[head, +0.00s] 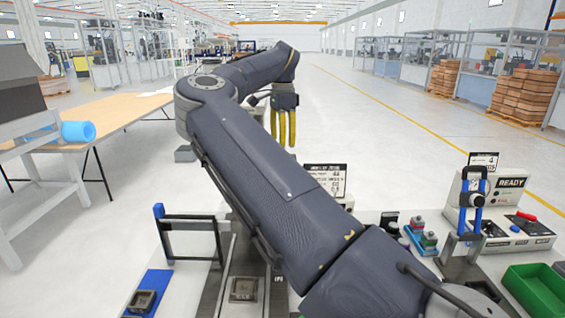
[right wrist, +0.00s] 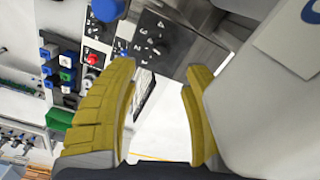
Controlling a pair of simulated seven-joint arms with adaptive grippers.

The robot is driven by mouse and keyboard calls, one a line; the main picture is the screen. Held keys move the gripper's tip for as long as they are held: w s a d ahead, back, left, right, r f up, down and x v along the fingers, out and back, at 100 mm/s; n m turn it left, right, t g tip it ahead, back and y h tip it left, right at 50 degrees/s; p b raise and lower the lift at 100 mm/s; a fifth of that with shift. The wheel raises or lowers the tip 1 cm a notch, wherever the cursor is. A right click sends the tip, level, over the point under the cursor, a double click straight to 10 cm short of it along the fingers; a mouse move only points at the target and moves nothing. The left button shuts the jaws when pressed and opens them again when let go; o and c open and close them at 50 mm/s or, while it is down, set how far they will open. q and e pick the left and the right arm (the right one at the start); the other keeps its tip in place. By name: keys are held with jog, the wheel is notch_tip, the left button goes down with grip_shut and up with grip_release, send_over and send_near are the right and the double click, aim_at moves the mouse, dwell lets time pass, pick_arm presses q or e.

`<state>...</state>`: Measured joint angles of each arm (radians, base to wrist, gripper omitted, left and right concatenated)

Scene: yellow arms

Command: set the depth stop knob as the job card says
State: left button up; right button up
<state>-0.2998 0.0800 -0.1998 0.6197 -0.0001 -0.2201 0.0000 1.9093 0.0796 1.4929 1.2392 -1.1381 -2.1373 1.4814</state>
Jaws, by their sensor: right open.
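My right gripper (head: 287,127) shows in the head view beyond my bent dark arm, with its yellow fingers hanging down. In the right wrist view its two yellow fingers (right wrist: 165,110) are apart with nothing held between them. A dark plate with white dial marks (right wrist: 155,38) lies beyond the fingertips in that view; I cannot tell whether it belongs to the depth stop knob. A card with a black header and printed lines (head: 325,180) stands behind my arm, partly hidden, its text too small to read surely. My left gripper is not in view.
A panel marked READY (head: 511,183) with a red handle stands at the right, near a blue-handled fixture (head: 472,200) and a green bin (head: 540,288). A blue mat (head: 157,283) lies front left. Red (right wrist: 92,58) and blue (right wrist: 108,9) knobs lie near the left finger.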

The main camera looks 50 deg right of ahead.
jog(key=shift+f, duration=3.95)
jog(key=shift+c, duration=0.3)
grip_shut()
